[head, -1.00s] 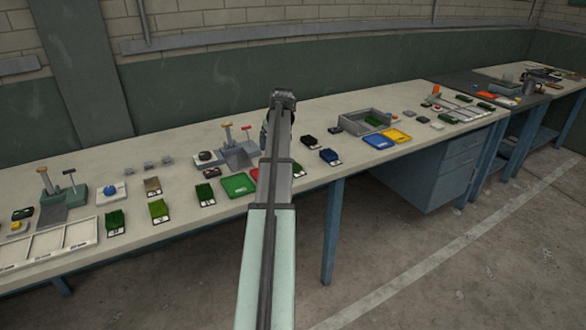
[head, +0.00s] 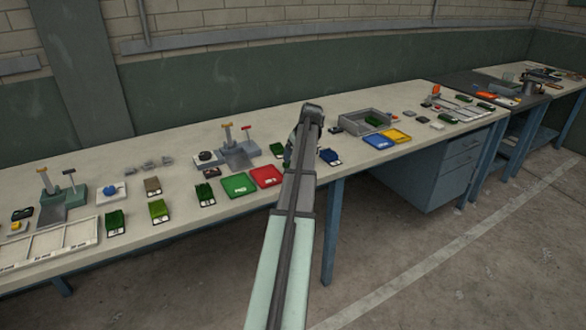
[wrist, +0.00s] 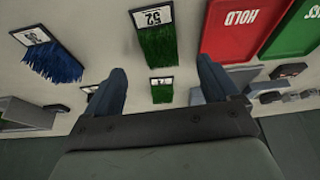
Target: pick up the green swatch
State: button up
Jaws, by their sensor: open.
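Several green swatches lie on the bench, so I cannot tell which one the task means. In the wrist view a green swatch labelled 52 (wrist: 157,47) lies beyond my open, empty gripper (wrist: 160,68), roughly in line with the gap between the fingers. A smaller-looking green swatch (wrist: 162,89) lies between the fingers in the picture, below them on the bench; it seems to be the one left of my arm in the head view (head: 278,149). More green swatches (head: 115,221) (head: 159,210) lie farther left. My arm hides the bench behind it.
A blue swatch (wrist: 50,60) lies left of swatch 52. A red tray marked HOLD (wrist: 243,30) and a green tray (wrist: 302,32) lie right. In the head view, blue (head: 378,141) and yellow (head: 397,136) trays and a grey box (head: 350,126) stand right of my arm.

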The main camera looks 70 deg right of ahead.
jog(key=shift+s+x, duration=0.1)
jog(key=shift+x, duration=1.45)
jog(key=shift+s+x, duration=0.15)
jog(key=shift+x, duration=1.35)
jog(key=shift+a+f, duration=0.1)
jog(key=shift+a, duration=0.15)
jog(key=shift+c, duration=0.4)
jog(key=c, duration=1)
jog(key=shift+c, duration=0.2)
